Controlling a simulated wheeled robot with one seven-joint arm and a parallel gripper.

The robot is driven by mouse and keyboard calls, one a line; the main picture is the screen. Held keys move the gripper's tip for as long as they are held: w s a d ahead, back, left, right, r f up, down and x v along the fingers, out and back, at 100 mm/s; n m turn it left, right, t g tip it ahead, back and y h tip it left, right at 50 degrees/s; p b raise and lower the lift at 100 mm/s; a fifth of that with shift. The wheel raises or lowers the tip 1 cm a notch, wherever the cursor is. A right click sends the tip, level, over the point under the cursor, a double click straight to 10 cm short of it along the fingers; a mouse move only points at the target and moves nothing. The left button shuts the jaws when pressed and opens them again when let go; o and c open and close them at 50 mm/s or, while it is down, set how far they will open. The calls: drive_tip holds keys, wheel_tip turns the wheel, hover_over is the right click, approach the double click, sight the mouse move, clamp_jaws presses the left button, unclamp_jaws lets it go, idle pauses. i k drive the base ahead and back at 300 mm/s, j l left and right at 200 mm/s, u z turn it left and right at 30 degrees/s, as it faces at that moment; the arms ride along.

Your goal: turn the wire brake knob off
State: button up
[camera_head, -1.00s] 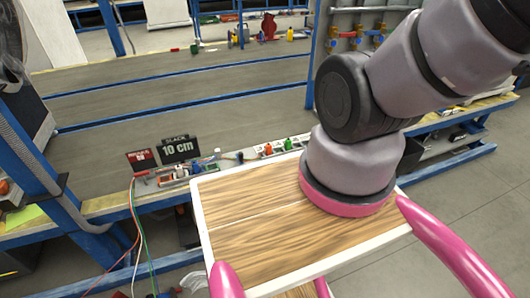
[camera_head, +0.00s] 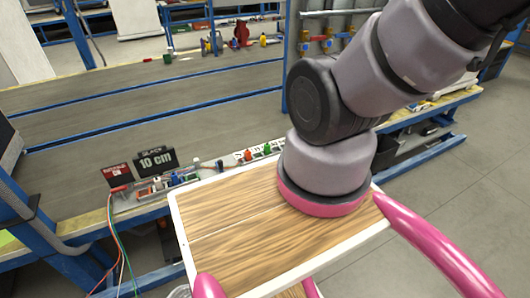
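I cannot pick out the wire brake knob for certain. A row of small devices (camera_head: 170,184) with red, blue and white parts lies along the near edge of the bench, left of centre. A white strip with red and green knobs (camera_head: 257,154) sits to its right, partly hidden by my own wooden top. The parts are too small to tell which one is the wire brake or how any knob is turned. My arm rises from the wooden top and leaves the picture at the upper right. My gripper is out of view.
The grey bench (camera_head: 110,125) has blue rails. Loose wires (camera_head: 117,240) hang at the left. Valves on pipes (camera_head: 328,42) are at the back. Open floor (camera_head: 440,200) lies right.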

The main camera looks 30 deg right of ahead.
sight(120, 190)
drive_tip(key=k+u, duration=0.3)
drive_tip(key=k+j+u, duration=0.15)
drive_tip(key=k+u, duration=0.2)
drive_tip(key=l+u, duration=0.75)
drive_tip(key=k+l+u, duration=0.15)
drive_tip(key=l+u, duration=0.2)
drive_tip(key=i+l, duration=0.1)
drive_tip(key=l, duration=0.2)
drive_tip(key=i, duration=0.2)
drive_tip(key=l, duration=0.05)
